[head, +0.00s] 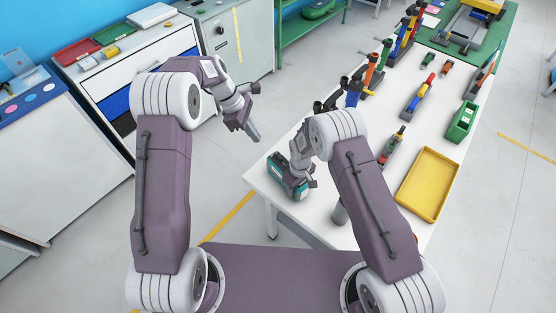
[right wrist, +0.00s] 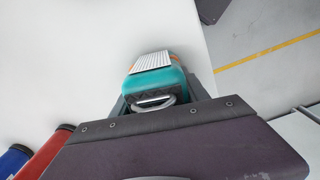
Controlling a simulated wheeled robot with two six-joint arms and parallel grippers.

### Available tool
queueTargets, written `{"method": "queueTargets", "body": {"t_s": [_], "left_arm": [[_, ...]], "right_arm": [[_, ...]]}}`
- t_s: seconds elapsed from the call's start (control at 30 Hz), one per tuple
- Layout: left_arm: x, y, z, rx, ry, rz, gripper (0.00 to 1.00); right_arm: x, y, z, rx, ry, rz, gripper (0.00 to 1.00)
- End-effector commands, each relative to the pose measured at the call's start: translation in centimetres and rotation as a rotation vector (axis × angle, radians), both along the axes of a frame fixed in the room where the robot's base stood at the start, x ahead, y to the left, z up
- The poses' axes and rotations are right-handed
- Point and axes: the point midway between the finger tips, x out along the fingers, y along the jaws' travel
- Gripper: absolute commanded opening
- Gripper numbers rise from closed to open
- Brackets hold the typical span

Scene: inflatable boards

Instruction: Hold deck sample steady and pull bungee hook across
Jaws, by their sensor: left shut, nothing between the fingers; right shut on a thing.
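A teal block (head: 287,180) with dark parts lies at the near left corner of the white table; I take it to be the deck sample. In the right wrist view the block (right wrist: 150,85) shows a pale ribbed top, an orange edge and a dark front end with a grey loop. I cannot tell whether that loop belongs to the bungee hook. My right gripper (right wrist: 157,100) is shut on the block, which appears to rest on the table. My left gripper (head: 254,134) is shut and empty, in the air left of the table, apart from the block.
The white table (head: 375,125) holds a yellow tray (head: 428,184), a green bin (head: 462,122), several hand tools and a row of coloured upright cylinders (head: 371,70). The tabletop around the block is mostly clear. White drawers (head: 130,60) stand at the back left.

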Motion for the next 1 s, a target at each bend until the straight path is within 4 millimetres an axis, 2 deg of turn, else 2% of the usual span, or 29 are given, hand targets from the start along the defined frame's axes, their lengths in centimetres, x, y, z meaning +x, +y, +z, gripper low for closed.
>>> {"method": "queueTargets", "body": {"t_s": [0.03,0.1,0.27,0.37,0.73,0.9,1.0], "left_arm": [[0.5,1.5,-0.5,0.001,0.004,0.035,0.0],[0.5,2.4,-0.9,0.0,0.012,0.057,0.0],[0.4,2.2,-1.4,0.001,0.014,0.059,0.0],[0.3,1.7,-2.8,0.001,0.016,0.059,0.0],[0.2,-1.3,-10.2,0.001,0.015,0.061,0.0],[0.2,-3.9,-10.2,0.001,0.011,0.058,0.0],[0.2,-4.9,-10.2,0.001,0.011,0.059,0.0]], "right_arm": [[0.0,0.0,0.0,0.001,-0.001,0.0,0.05],[0.0,0.0,0.0,0.001,-0.001,0.0,0.05],[0.0,0.0,0.0,0.0,0.0,0.0,0.05],[0.0,0.0,0.0,0.0,0.0,0.0,0.05],[0.0,0.0,0.0,0.001,-0.001,0.0,0.05],[0.0,0.0,0.0,0.0,0.0,0.0,0.05],[0.0,0.0,0.0,0.0,0.0,0.0,0.05]]}}
